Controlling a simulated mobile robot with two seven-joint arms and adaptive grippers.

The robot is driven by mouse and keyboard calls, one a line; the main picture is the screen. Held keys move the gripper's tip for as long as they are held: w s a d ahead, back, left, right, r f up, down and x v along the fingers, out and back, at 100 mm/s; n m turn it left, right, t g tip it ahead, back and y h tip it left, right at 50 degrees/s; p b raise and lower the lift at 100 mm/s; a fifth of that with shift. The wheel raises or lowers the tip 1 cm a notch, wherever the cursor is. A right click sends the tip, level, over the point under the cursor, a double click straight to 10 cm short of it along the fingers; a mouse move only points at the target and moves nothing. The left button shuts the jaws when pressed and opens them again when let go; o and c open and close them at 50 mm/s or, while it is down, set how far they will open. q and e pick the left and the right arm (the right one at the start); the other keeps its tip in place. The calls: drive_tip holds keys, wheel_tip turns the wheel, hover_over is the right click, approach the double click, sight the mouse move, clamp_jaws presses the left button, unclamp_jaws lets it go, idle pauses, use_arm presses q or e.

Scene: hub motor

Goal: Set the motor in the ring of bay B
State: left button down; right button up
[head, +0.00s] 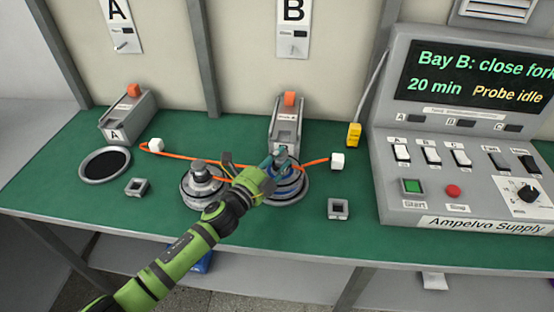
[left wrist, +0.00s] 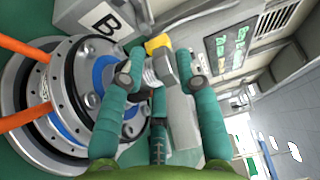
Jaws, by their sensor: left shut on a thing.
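The motor (head: 287,190), a silver disc with a blue band, is at the ring of bay B (head: 305,198). It also shows in the left wrist view (left wrist: 85,90), over a wide grey ring (left wrist: 22,95); I cannot tell whether it is fully down. My left gripper (head: 272,166) is shut on the motor's central shaft, its teal fingers (left wrist: 155,75) around it. Orange leads meet the motor in the left wrist view. White plugs lie on the bench, one at left (head: 156,145) and one at right (head: 338,161). My right gripper is out of view.
A second silver motor (head: 202,188) stands just left of bay B. Bay A's ring (head: 105,164) is empty. Bay B's grey clamp block (head: 286,128) stands behind. Small square sockets (head: 137,186) (head: 339,208), a yellow probe (head: 354,134) and the supply console (head: 465,190) are nearby.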

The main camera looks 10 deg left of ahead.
use_arm(q)
drive_tip(key=shift+r, duration=0.1)
drive_tip(key=c, duration=0.8)
unclamp_jaws()
drive_tip(key=shift+s, duration=0.1)
